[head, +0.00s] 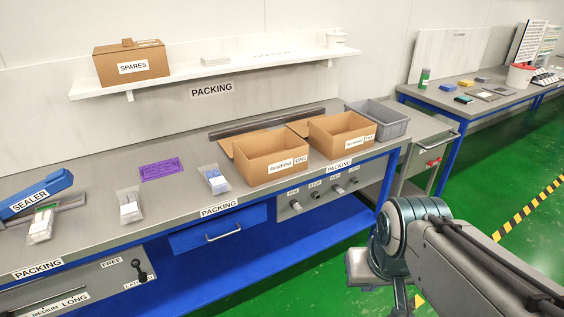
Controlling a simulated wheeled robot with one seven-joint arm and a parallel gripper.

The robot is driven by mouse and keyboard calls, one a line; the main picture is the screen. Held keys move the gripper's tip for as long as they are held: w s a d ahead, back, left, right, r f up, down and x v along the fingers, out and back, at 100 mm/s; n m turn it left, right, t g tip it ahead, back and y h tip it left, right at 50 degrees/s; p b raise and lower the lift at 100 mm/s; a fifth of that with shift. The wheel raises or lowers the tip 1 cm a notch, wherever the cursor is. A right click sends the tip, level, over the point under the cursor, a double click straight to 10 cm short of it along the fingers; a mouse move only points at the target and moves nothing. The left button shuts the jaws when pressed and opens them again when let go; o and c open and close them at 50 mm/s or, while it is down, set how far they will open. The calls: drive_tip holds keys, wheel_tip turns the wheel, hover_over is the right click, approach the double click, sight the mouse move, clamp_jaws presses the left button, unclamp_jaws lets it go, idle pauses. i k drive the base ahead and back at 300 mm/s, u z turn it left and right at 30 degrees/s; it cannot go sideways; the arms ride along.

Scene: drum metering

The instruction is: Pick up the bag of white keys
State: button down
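A clear bag with white pieces (129,207), which look like white keys, lies on the grey packing bench (185,210), left of centre. A second clear bag (214,180) with blue and white pieces lies further right, near the cardboard boxes. A third bag (42,226) with white pieces and some green lies at the far left by the blue sealer (38,194). The pieces are too small to make out exactly. My arm reaches in from the lower right, well away from the bags. I cannot make out my gripper's fingers.
Two open cardboard boxes (271,166) and (342,138) and a grey bin (385,118) stand at the bench's right. A purple card (161,169) lies behind the bags. A shelf (220,72) with a SPARES box (131,64) hangs above. The bench between the bags is clear.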

sight(41, 229)
drive_tip(key=u, duration=2.45)
drive_tip(key=k, duration=0.6)
drive_tip(key=u, duration=0.6)
drive_tip(key=i, duration=2.3)
drive_tip(key=z, duration=0.85)
